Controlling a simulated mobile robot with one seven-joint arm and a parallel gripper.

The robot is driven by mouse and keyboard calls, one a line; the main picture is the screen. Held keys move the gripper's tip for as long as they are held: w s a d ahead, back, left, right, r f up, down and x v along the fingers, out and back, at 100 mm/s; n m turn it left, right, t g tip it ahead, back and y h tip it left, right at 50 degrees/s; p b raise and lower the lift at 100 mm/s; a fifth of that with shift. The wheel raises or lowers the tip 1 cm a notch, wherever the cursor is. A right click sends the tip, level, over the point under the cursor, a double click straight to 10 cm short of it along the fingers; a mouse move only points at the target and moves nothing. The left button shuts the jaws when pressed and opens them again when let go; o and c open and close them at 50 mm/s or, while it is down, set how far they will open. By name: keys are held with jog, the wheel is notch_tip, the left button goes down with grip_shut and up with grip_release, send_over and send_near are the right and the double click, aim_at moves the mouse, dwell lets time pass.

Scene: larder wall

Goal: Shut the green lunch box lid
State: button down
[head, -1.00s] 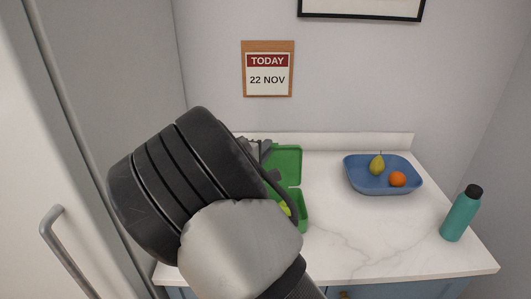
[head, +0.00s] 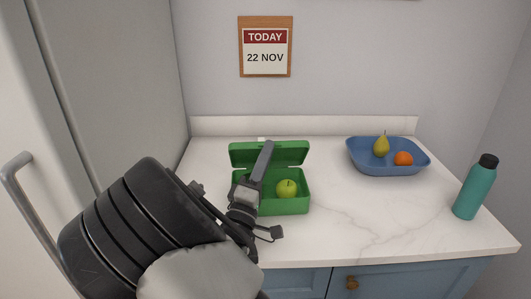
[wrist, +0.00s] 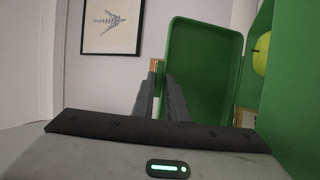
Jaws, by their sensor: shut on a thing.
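The green lunch box (head: 292,206) stands on the counter with a green apple (head: 286,188) inside. Its lid (head: 290,152) is raised at the back of the box, not shut. My gripper (head: 265,150) is over the left part of the box, its fingers reaching up to the lid and shut on it. In the wrist view my gripper (wrist: 160,75) is at the edge of the lid (wrist: 205,62), with the box wall (wrist: 292,90) and apple (wrist: 262,52) at the right. The fingers' exact hold on the lid is partly hidden.
A blue tray (head: 360,165) with a pear (head: 381,146) and an orange (head: 403,158) sits back right. A teal bottle (head: 474,190) stands at the right edge. The counter (head: 350,215) between is clear. A fridge (head: 110,80) is close on the left.

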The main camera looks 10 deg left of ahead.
jog(key=shift+s+d+f, duration=0.1)
jog(key=shift+s+f, duration=0.2)
jog(key=shift+f, duration=0.2)
jog(key=shift+s+d+f, duration=0.1)
jog(key=shift+s+f, duration=0.15)
jog(key=shift+f, duration=0.2)
jog(key=c, duration=1.8)
grip_release()
jog(key=shift+c, duration=0.2)
